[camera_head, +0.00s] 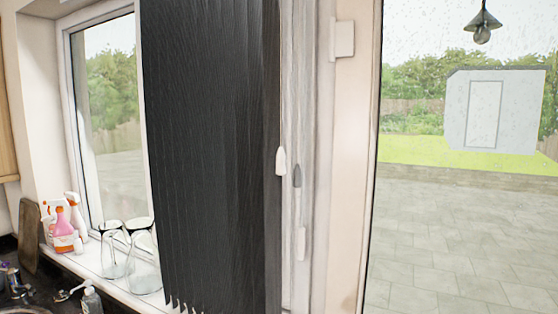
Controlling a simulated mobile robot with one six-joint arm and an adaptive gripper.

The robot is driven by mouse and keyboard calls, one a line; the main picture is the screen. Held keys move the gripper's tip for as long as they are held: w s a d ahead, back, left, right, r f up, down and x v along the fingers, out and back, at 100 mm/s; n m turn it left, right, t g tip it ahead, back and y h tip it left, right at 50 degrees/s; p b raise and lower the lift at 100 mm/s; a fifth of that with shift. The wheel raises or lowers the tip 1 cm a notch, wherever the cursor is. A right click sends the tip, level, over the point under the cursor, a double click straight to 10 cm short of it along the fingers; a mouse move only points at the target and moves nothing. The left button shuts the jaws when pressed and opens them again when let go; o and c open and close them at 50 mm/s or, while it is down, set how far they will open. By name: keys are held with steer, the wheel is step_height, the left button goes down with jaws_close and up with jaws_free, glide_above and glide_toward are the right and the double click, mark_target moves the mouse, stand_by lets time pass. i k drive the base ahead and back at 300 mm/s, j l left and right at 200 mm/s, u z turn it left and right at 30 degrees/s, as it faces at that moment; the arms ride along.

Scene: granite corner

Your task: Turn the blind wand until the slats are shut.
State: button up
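A dark vertical blind (208,150) hangs in front of the window, its long slats overlapping side by side. It covers the right part of the window, and the left part of the glass is uncovered. At the blind's right edge hang a white tapered piece (281,161), a grey tapered piece (297,177) and a lower white piece (300,243). I cannot tell which of these is the wand. My gripper is not in view.
Upturned glasses (143,268) and spray bottles (63,228) stand on the white sill at left. A dark counter with a tap and a small bottle (91,300) is at lower left. A white box (342,39) is on the frame beside the right-hand glass.

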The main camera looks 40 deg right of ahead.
mark_target(301, 231)
steer(key=z, duration=1.25)
steer(key=l+u, duration=0.2)
steer(key=i+j, duration=0.1)
steer(key=j, duration=0.15)
steer(key=i+j, duration=0.1)
steer(key=j, duration=0.15)
steer(key=z, duration=0.05)
